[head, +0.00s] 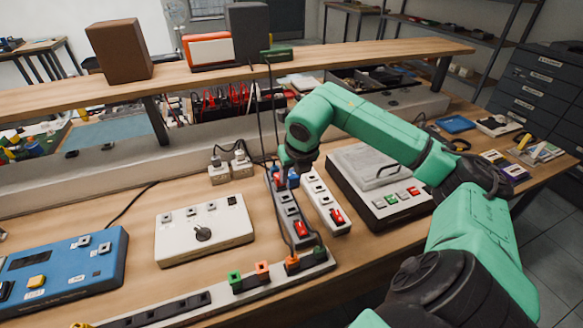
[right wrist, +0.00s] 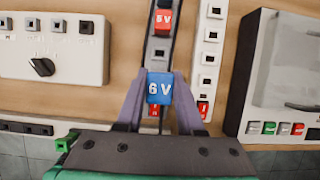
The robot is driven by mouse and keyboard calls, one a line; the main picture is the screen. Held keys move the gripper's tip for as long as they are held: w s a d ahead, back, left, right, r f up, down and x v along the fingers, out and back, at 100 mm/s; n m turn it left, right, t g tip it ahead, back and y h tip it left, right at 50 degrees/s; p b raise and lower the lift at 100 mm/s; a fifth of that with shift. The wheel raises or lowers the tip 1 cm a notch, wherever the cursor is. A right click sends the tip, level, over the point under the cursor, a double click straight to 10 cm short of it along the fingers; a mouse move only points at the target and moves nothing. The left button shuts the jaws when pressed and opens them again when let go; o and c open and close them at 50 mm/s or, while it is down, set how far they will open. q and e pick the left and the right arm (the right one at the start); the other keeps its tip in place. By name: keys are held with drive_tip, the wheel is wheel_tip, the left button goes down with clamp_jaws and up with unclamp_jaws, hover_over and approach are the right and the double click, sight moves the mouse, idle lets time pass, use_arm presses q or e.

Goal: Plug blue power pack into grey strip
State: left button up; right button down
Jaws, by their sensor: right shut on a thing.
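The blue power pack (right wrist: 160,88), marked 6V, is between the two fingers of my right gripper (right wrist: 159,100), which is shut on it. In the head view the gripper (head: 293,174) points down over the far part of the grey strip (head: 289,217), with blue showing at its fingers. The grey strip (right wrist: 157,52) runs under the pack in the right wrist view, with a dark socket just beyond the pack. The pack hides part of the strip, and I cannot tell whether they touch. My left gripper is out of view.
A red 5V pack (right wrist: 166,22) sits on the strip's far part. A white strip (head: 325,203) lies close on the right. A white knob panel (head: 204,229) is left, a grey-lidded unit (head: 375,185) right. Green (head: 234,281) and orange (head: 262,270) blocks stand near the front edge.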

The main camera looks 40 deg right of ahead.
drive_tip(key=shift+f+b, duration=2.9)
drive_tip(key=shift+f, duration=1.1)
drive_tip(key=shift+w, duration=0.15)
drive_tip(key=shift+f+b, duration=0.7)
drive_tip(key=shift+b, duration=0.05)
drive_tip(key=shift+f+b, duration=0.2)
drive_tip(key=shift+b, duration=0.35)
idle(0.5)
drive_tip(key=shift+c, duration=2.2)
unclamp_jaws()
